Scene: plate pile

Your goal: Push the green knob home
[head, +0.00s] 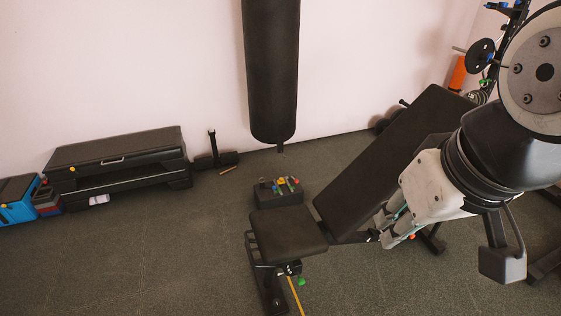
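A small green knob (301,282) shows below the front of the black padded bench (290,235), beside its dark metal frame. It is too small to tell how far in it sits. My gripper (383,228) is at the right, in front of the bench's raised backrest in the picture. It points down and to the left, above and to the right of the knob and well apart from it. Its fingers are small and partly overlap, so I cannot tell whether they are open or shut. I see nothing held in them.
A dark box (279,194) with small coloured items stands behind the bench seat. A black punching bag (271,70) hangs at the back. A black step platform (118,158) and a blue crate (17,200) stand at left. The floor at front left is clear.

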